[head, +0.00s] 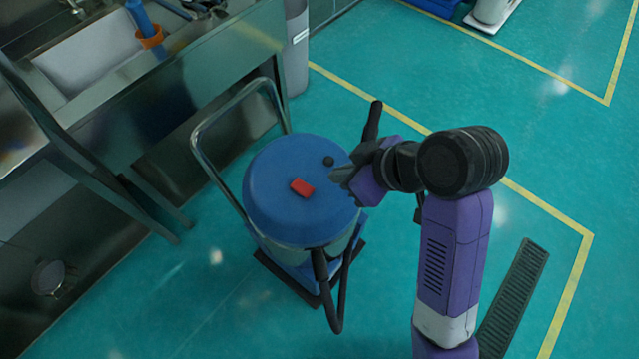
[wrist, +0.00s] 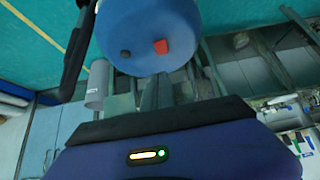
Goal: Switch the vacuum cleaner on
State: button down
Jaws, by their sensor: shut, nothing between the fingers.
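The vacuum cleaner (head: 275,215) stands on the floor in the head view, with a blue round lid, a metal body and a bent metal push handle. A red switch (head: 302,187) sits near the middle of the lid, with a small dark knob (head: 328,161) beside it. The wrist view shows the blue lid (wrist: 130,25), the red switch (wrist: 161,47) and the dark knob (wrist: 125,54). My gripper (head: 340,178) is shut and empty, near the lid's right edge and apart from the switch. Its fingers also show in the wrist view (wrist: 157,85), pointing towards the lid.
A metal sink bench (head: 180,75) stands left of the vacuum cleaner, close to its handle. A black hose (head: 335,300) hangs at the vacuum's front. A grey bin (head: 297,50) is behind. The green floor to the right is clear, with a dark drain grate (head: 515,300).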

send_over(313, 191)
jog(key=f, duration=0.5)
jog(key=d+f, duration=0.1)
jog(key=f, duration=0.1)
jog(key=shift+s+f, duration=0.3)
jog(key=shift+f, duration=0.05)
notch_tip(313, 191, down, 3)
jog(key=shift+s+d+f, duration=0.1)
jog(key=shift+f, duration=0.55)
jog(key=shift+s+d+f+t+y+b, duration=0.1)
jog(key=shift+d+f+t+y+b, duration=0.1)
jog(key=shift+f+b, duration=0.3)
jog(key=shift+s+d+f+t+y+b, duration=0.1)
jog(key=shift+d+f+t+y+b, duration=0.1)
jog(key=shift+f+b, duration=0.3)
jog(key=shift+a+r, duration=0.2)
jog(key=shift+r, duration=0.2)
jog(key=shift+r+p, duration=0.2)
jog(key=shift+p, duration=0.15)
jog(key=shift+r+p, duration=0.6)
jog(key=shift+p, duration=0.05)
